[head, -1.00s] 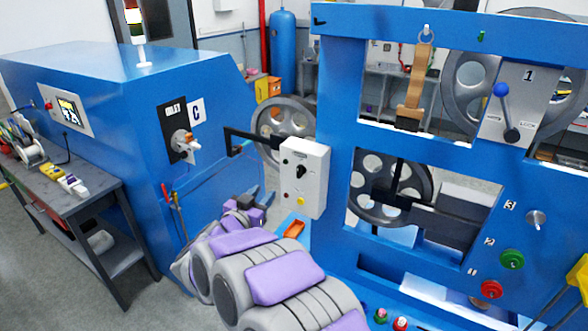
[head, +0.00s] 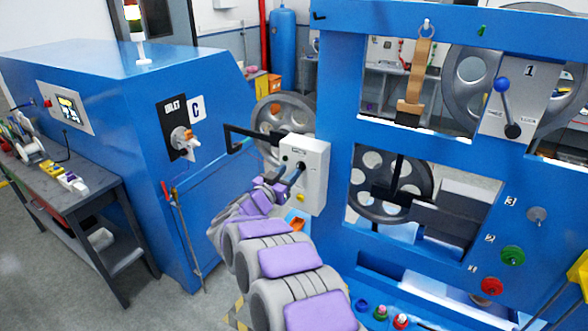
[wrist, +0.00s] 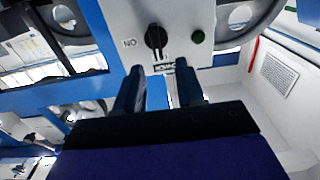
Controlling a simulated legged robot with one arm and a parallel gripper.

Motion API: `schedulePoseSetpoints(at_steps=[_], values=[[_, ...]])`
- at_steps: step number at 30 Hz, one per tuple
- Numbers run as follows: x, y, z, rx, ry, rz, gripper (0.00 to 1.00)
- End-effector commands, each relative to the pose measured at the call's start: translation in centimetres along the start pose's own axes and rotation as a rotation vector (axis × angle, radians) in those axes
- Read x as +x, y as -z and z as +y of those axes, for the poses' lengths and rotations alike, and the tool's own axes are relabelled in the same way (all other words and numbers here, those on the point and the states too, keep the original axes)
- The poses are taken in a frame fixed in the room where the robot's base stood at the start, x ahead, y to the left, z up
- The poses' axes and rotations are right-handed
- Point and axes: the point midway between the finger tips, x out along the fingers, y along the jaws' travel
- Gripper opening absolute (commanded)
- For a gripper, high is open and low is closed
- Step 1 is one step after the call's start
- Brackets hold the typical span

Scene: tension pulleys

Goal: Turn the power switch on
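The grey-white control box (head: 316,176) hangs at the end of a black bracket arm in the head view. Its black rotary switch (wrist: 156,38) shows in the wrist view, with a label beside it that seems to read ON upside down. The knob's grip lies roughly up and down in that picture. My gripper (wrist: 160,68) is open, its two dark fingers apart with nothing between them. The fingertips are just short of the knob, on either side of its line; contact cannot be made out. In the head view my gripper (head: 291,178) is close to the box face and partly covers the switch.
A green button (wrist: 197,37) sits beside the switch, and a yellow button (head: 300,197) is lower on the box. The blue pulley frame (head: 338,150) stands close on the right. A blue cabinet (head: 100,150) and grey table (head: 75,200) stand left.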

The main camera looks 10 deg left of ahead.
Motion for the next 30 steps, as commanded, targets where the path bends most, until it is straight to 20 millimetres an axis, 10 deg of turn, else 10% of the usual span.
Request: schedulePoseSetpoints(at_steps=[9,22,30], values=[[3.9,0.0,0.1,0.002,-0.002,0.001,0.38],[4.6,0.0,0.1,-0.001,0.001,-0.001,0.38],[4.6,0.0,0.1,0.000,0.001,0.000,0.13]])
